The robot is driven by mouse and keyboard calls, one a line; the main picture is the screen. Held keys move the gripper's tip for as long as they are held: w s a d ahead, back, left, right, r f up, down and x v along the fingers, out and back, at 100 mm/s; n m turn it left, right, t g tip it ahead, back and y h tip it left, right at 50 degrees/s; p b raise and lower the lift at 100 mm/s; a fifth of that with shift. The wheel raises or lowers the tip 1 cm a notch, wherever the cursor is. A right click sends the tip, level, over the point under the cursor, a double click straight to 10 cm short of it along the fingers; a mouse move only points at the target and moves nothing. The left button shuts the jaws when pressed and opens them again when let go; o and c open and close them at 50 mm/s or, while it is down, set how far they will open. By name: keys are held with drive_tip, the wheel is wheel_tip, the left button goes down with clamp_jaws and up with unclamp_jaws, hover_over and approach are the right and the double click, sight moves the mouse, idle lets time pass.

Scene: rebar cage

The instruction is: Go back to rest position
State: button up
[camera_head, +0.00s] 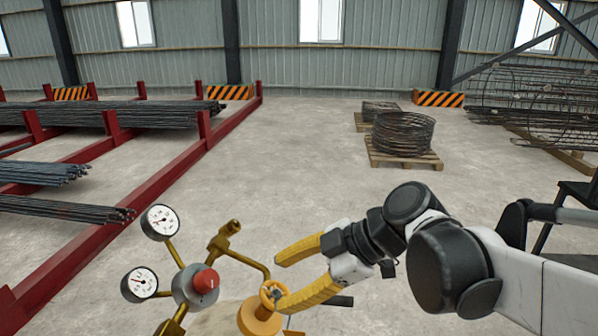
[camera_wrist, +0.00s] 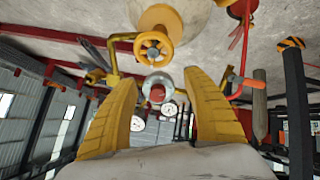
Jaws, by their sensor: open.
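My gripper (camera_head: 281,281) has two yellow fingers spread apart with nothing held between them. My arm reaches in from the right of the head view. The lower finger overlaps a yellow valve handwheel (camera_head: 273,294) in that view; I cannot tell whether they touch. In the wrist view, my gripper (camera_wrist: 161,77) is open, and the handwheel (camera_wrist: 153,47) shows above and beyond the fingertips, not clasped. A regulator with a red knob (camera_head: 205,281) stands left of the gripper, and this knob (camera_wrist: 157,93) appears between the fingers in the wrist view.
Two round gauges, an upper one (camera_head: 160,222) and a lower one (camera_head: 139,284), sit left of the regulator. A red rack (camera_head: 160,180) holds bar bundles at left. Wire coils (camera_head: 402,134) stand on a pallet (camera_head: 404,161). The middle floor (camera_head: 290,160) is clear.

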drive_tip(key=s+d+f+m+t+h+b, duration=0.2)
drive_tip(key=s+d+f+m+h+b, duration=0.1)
drive_tip(key=d+f+m, duration=0.6)
drive_tip(key=s+d+f+m+t+h+b, duration=0.3)
drive_tip(key=d+f+m+h+b, duration=0.3)
drive_tip(key=d+f+m, duration=0.4)
drive_tip(key=s+d+m+b, duration=0.1)
drive_tip(key=d, duration=0.3)
drive_tip(key=shift+m+b, duration=0.3)
drive_tip(key=shift+m, duration=0.1)
